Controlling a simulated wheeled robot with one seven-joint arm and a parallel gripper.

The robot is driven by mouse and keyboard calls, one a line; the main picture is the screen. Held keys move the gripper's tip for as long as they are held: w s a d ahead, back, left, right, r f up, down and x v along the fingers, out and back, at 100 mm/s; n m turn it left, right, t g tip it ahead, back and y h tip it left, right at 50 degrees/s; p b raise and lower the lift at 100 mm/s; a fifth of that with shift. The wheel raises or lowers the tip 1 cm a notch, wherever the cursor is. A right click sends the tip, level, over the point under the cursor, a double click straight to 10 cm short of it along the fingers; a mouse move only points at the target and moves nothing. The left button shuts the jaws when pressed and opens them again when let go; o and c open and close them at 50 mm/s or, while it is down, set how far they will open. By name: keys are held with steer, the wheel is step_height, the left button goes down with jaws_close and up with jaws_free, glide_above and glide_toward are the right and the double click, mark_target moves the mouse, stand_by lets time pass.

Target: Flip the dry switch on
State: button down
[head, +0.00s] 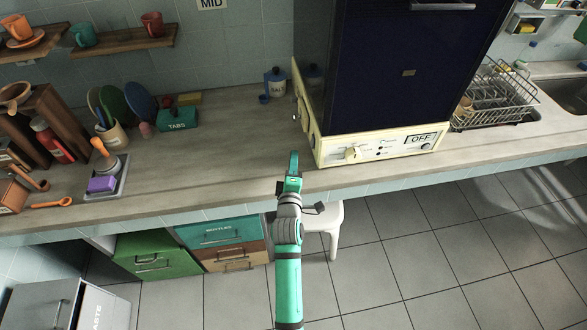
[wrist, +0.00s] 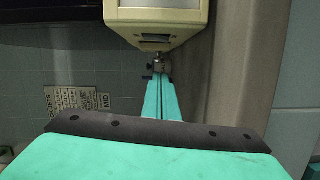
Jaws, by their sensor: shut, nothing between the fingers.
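A dark blue machine (head: 400,75) stands on a cream base (head: 335,160) on the counter. The base's front panel has a cream lever or knob (head: 352,153), small marks and a sign reading OFF (head: 421,138). Which part is the dry switch cannot be told.
A dish rack (head: 495,95) and sink (head: 560,93) are at the right. A teal TABS box (head: 178,119), a blue-lidded jar (head: 277,82) and a purple sponge-like block (head: 101,184) sit left on the counter. A white stool (head: 333,220) stands below.

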mark_target(312, 142)
steer(key=w, duration=0.3)
steer(key=shift+w, duration=0.15)
steer(key=shift+w+d+f, duration=0.15)
steer(key=shift+w+d, duration=0.05)
steer(key=shift+d, duration=0.8)
steer(key=shift+w+d+f, duration=0.1)
steer(key=shift+w+d, duration=0.05)
steer(key=shift+d, duration=0.3)
steer(key=shift+w+d+f, duration=0.1)
steer(key=shift+d, duration=0.35)
